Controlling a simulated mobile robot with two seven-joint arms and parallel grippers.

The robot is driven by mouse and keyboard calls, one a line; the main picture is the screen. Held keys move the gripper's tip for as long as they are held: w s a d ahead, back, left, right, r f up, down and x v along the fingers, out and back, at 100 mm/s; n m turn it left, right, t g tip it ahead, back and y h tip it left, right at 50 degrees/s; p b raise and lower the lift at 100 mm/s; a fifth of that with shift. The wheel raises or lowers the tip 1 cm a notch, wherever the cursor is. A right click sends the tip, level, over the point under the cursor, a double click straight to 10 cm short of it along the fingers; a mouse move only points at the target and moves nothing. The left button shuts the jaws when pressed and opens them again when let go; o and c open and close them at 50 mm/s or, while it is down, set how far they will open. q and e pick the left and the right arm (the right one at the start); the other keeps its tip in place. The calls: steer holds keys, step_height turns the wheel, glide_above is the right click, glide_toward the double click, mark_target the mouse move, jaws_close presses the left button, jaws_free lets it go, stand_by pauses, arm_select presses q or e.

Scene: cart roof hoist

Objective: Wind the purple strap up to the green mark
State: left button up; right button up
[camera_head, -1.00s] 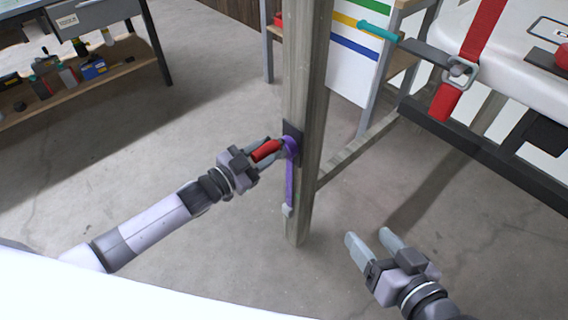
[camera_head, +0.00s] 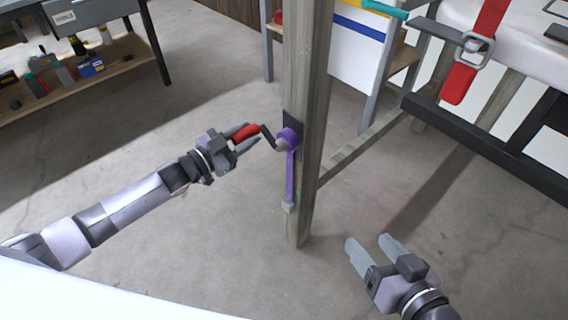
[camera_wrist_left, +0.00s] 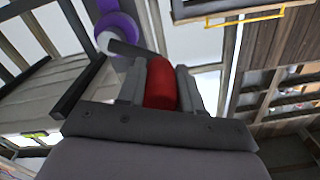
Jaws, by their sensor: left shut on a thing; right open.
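The purple strap (camera_head: 289,178) hangs from a purple drum (camera_head: 289,138) on the wooden post (camera_head: 306,80), with a grey piece (camera_head: 288,207) at its lower end. A dark crank (camera_head: 268,136) with a red handle (camera_head: 246,131) sticks out left from the drum. My left gripper (camera_head: 243,138) is shut on the red handle. The left wrist view shows the red handle (camera_wrist_left: 161,84) between the fingers and the purple drum (camera_wrist_left: 119,25) beyond. My right gripper (camera_head: 370,247) is open and empty, low right of the post. I cannot clearly make out the green mark.
A red strap with a metal buckle (camera_head: 474,45) hangs by the white cart roof at upper right, above a dark beam (camera_head: 480,140). A teal-handled bar (camera_head: 385,9) lies near it. A workbench shelf (camera_head: 120,73) stands at upper left. The floor around the post is clear.

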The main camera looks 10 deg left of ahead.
arm_select(q)
steer(key=shift+s+f, duration=0.3)
steer(key=shift+f, duration=0.1)
steer(key=f+b, duration=0.3)
steer(key=shift+w+a, duration=0.15)
steer(key=shift+w, duration=0.2)
